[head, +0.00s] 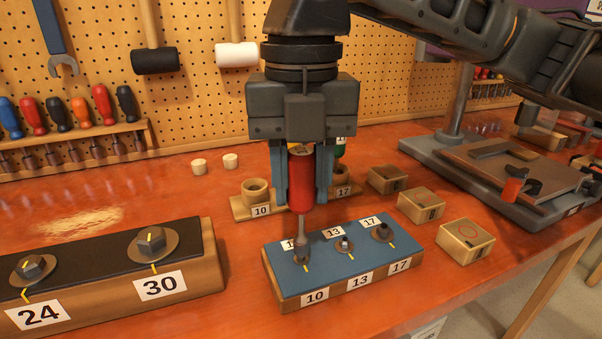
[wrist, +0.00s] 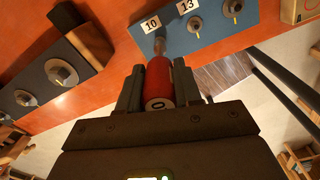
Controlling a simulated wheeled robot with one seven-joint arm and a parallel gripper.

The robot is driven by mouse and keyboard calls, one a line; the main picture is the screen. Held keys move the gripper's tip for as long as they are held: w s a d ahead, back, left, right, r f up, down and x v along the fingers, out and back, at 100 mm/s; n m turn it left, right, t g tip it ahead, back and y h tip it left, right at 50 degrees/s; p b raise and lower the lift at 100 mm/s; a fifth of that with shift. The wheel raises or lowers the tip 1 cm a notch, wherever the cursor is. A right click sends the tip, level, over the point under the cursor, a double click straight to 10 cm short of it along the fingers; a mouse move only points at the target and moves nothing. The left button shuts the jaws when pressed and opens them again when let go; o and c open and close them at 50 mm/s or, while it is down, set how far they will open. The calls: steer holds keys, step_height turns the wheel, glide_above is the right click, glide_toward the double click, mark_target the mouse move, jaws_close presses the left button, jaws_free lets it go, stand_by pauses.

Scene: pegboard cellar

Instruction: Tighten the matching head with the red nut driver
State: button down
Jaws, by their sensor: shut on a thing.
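My gripper (head: 302,196) points straight down and is shut on the red nut driver (head: 300,178), one finger on each side of its handle. The driver stands upright, shaft down, with its socket at the head marked 10 (head: 302,262) on the blue-topped block (head: 322,283). The heads marked 13 (head: 345,245) and 17 (head: 382,233) are uncovered. In the wrist view the red handle (wrist: 160,80) lies between the fingers, and its shaft reaches the block beside the label 10.
A larger block with bolts marked 24 and 30 (head: 150,245) stands at left. A wooden holder (head: 257,190) is behind, with a green handle (head: 340,148) partly hidden by my gripper. Small wooden blocks (head: 465,240) and a grey vise-like fixture (head: 520,170) are at right.

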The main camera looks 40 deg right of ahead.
steer(key=shift+f, duration=0.6)
steer(key=shift+r, duration=0.1)
stand_by(0.4)
